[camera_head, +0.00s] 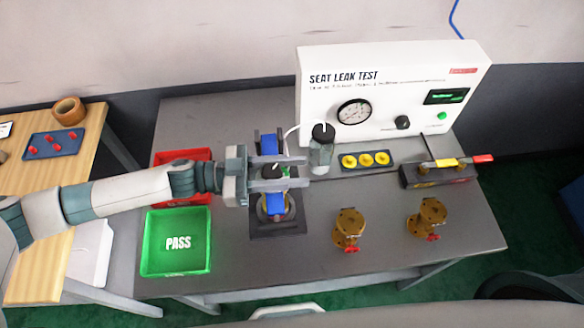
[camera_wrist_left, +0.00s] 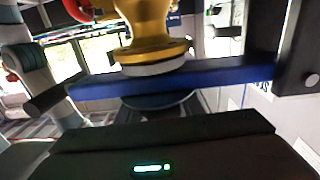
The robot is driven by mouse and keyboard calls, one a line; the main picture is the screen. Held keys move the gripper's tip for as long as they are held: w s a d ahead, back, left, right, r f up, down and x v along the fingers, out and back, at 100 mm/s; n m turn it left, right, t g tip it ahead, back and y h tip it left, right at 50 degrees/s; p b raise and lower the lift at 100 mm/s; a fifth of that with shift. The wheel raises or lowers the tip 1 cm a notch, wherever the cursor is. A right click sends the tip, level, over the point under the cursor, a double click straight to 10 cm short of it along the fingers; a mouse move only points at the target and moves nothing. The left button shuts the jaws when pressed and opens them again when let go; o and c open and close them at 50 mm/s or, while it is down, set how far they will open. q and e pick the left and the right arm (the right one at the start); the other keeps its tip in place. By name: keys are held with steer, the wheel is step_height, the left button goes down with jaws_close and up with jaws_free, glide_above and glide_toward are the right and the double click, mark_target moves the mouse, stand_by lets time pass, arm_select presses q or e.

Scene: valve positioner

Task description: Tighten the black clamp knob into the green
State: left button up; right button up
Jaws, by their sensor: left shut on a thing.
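My left gripper (camera_head: 305,172) reaches in from the left over the clamp fixture (camera_head: 262,231), its two grey fingers on either side of the black clamp knob (camera_head: 270,171), which is mostly hidden between them. The gripper is shut on it. The fixture has a dark base and a blue clamp bar (camera_head: 276,206), with a brass valve seated under my gripper. In the left wrist view the blue bar (camera_wrist_left: 170,80) crosses the picture beside the brass valve body (camera_wrist_left: 150,47). A dark block there carries a small lit green-cyan indicator (camera_wrist_left: 150,168). My right gripper is out of view.
A clear bottle with a black cap (camera_head: 321,150) stands just beyond my fingertips. The seat leak test box (camera_head: 385,95) is behind. Two brass valves (camera_head: 348,229) (camera_head: 427,216) stand to the right. The green PASS tray (camera_head: 178,262) and red tray (camera_head: 182,155) are left.

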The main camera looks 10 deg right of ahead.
arm_select(q)
steer(key=m+g+b, duration=0.1)
steer(key=g, duration=0.1)
steer(key=s+m+g+y, duration=0.1)
steer(key=m+g, duration=0.1)
steer(key=g, duration=0.1)
steer(key=shift+s+a+b, duration=0.1)
steer(key=shift+b, duration=0.3)
steer(key=o, duration=1.1)
steer(key=shift+c, duration=0.2)
